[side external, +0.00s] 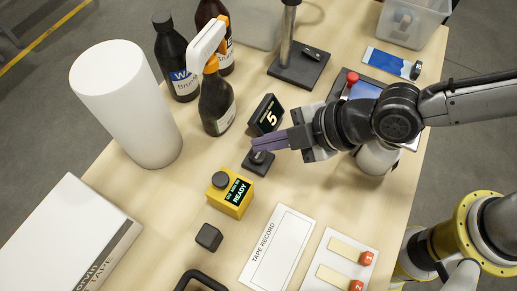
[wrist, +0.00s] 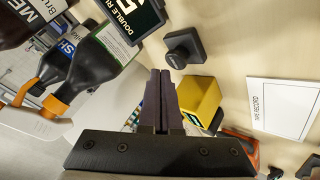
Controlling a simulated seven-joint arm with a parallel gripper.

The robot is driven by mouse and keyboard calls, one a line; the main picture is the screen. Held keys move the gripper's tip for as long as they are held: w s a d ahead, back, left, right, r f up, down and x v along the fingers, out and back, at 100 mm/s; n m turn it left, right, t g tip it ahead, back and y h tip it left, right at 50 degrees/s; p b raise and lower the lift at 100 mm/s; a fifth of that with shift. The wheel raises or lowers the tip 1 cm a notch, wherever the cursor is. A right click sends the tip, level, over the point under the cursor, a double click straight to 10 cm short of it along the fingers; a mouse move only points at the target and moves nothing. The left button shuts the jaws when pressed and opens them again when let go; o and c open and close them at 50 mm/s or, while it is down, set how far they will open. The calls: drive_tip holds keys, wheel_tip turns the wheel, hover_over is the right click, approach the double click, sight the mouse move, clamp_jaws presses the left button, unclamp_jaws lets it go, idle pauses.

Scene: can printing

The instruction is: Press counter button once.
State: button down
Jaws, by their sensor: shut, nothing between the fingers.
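The counter display (side external: 267,114) is a black block showing a 5. Its top is partly cut off in the wrist view (wrist: 135,15). The counter button (side external: 259,161), a dark round cap on a square black base, stands in front of the display and also shows in the wrist view (wrist: 184,46). My gripper (side external: 255,144) has purple fingers, shut together with nothing between them. The fingertips hang at the button, close above it in the side view; in the wrist view the fingertips (wrist: 160,72) end just short of it. I cannot tell whether they touch.
A yellow box (side external: 231,200) with a READY screen and dark knob stands near the button. Dark bottles (side external: 216,103) stand behind left, beside a white cylinder (side external: 126,110). A tape record sheet (side external: 277,248) lies in front. A small black cube (side external: 209,237) sits at front left.

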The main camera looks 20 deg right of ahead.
sight(266, 154)
drive_tip(key=shift+f, duration=0.2)
drive_tip(key=shift+f, duration=0.25)
drive_tip(key=shift+f, duration=1)
idle(1.3)
drive_tip(key=shift+r, duration=1.4)
drive_tip(key=shift+r, duration=2.5)
